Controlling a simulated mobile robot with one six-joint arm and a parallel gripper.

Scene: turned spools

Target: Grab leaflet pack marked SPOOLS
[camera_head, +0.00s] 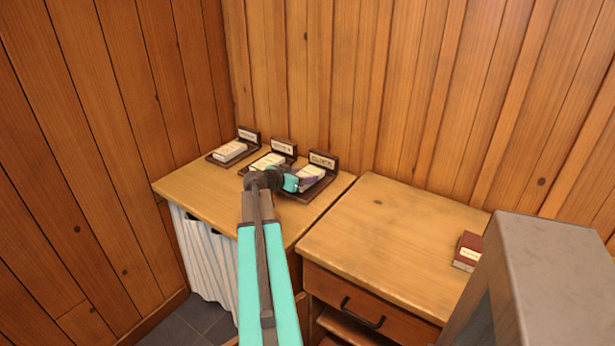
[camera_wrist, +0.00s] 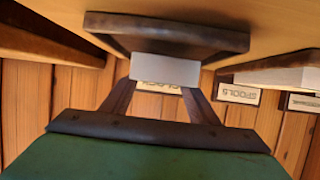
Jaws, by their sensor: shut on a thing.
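Three dark holders, each with a name card and pale leaflet packs, stand at the back of the left counter. The card marked SPOOLS (camera_wrist: 238,93) shows right of my gripper in the upside-down wrist view. It seems to belong to the middle holder (camera_head: 284,147), whose pale pack (camera_head: 266,162) lies in it. My gripper (camera_head: 292,180) is at the right holder (camera_head: 323,187), whose card seems to read CLOCK. In the wrist view my gripper (camera_wrist: 165,75) is shut on the white end of a pack (camera_wrist: 166,71) there. I cannot tell whether that pack is lifted.
The left holder (camera_head: 235,152) is near the corner. A dark red box (camera_head: 467,251) with a pale label lies on the right counter (camera_head: 385,220), which is otherwise mostly clear. A grey block-like shape (camera_head: 560,270) fills the lower right. Plank walls close off the back and left.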

